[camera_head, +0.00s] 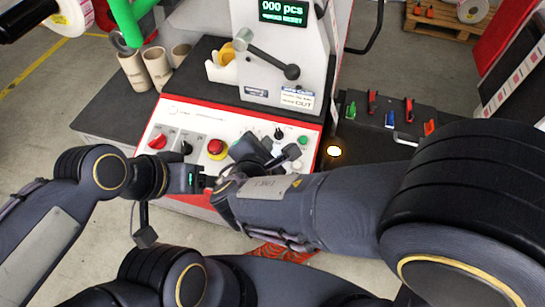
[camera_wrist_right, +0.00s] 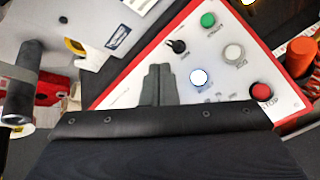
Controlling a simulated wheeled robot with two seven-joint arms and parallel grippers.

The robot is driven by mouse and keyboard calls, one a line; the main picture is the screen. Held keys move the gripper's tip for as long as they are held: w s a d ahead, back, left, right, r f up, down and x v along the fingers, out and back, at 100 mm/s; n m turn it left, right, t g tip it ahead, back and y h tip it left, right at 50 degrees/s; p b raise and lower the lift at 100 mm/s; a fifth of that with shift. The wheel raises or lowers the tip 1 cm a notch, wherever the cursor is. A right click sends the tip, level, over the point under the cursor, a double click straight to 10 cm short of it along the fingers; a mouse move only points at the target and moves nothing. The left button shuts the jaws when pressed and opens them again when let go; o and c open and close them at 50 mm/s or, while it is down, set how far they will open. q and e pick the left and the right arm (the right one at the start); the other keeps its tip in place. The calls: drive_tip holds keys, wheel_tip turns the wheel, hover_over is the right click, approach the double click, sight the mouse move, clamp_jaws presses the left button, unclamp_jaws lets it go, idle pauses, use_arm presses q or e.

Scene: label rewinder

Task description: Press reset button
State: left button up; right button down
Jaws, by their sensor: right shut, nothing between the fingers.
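The white control panel (camera_head: 185,120) with a red border lies below the machine's face. In the right wrist view, it carries a glowing blue-white button (camera_wrist_right: 199,77), a white button (camera_wrist_right: 233,53), a green button (camera_wrist_right: 207,20) and a red stop button (camera_wrist_right: 261,91). The small labels are too blurred to tell surely which is reset. My right gripper (camera_wrist_right: 158,85) is shut and empty, over the panel to the left of the glowing button and apart from it in the picture. It hides part of the panel in the head view. My left gripper (camera_head: 198,181) is at the panel's front edge, its fingers unclear.
A red emergency knob on yellow (camera_head: 216,147), a red switch (camera_head: 157,142) and a black selector knob (camera_wrist_right: 177,46) are on the panel. A lever (camera_head: 270,58) juts out above. The display (camera_head: 284,11) reads "000 pcs". Cardboard cores (camera_head: 157,66) stand left; a tool tray (camera_head: 375,125) lies right.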

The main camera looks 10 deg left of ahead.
drive_tip(key=f+b, duration=0.2)
drive_tip(key=w+f+b, duration=0.1)
drive_tip(key=f, duration=0.2)
drive_tip(key=w+f+b, duration=0.1)
drive_tip(key=f+b, duration=0.1)
drive_tip(key=f, duration=0.1)
drive_tip(key=shift+b, duration=0.35)
drive_tip(key=shift+w+f+b, duration=0.2)
drive_tip(key=shift+b, duration=0.1)
idle(1.4)
drive_tip(key=shift+w+f+b, duration=0.1)
drive_tip(key=shift+f+b, duration=0.25)
drive_tip(key=shift+b, duration=0.3)
drive_tip(key=shift+w+f+b, duration=0.1)
drive_tip(key=shift+f+b, duration=0.3)
drive_tip(key=shift+b, duration=0.1)
idle(0.4)
drive_tip(key=shift+r, duration=0.1)
idle(0.3)
drive_tip(key=shift+s+r+p, duration=0.25)
drive_tip(key=shift+r+p, duration=0.2)
drive_tip(key=shift+r, duration=0.25)
drive_tip(key=shift+r, duration=0.1)
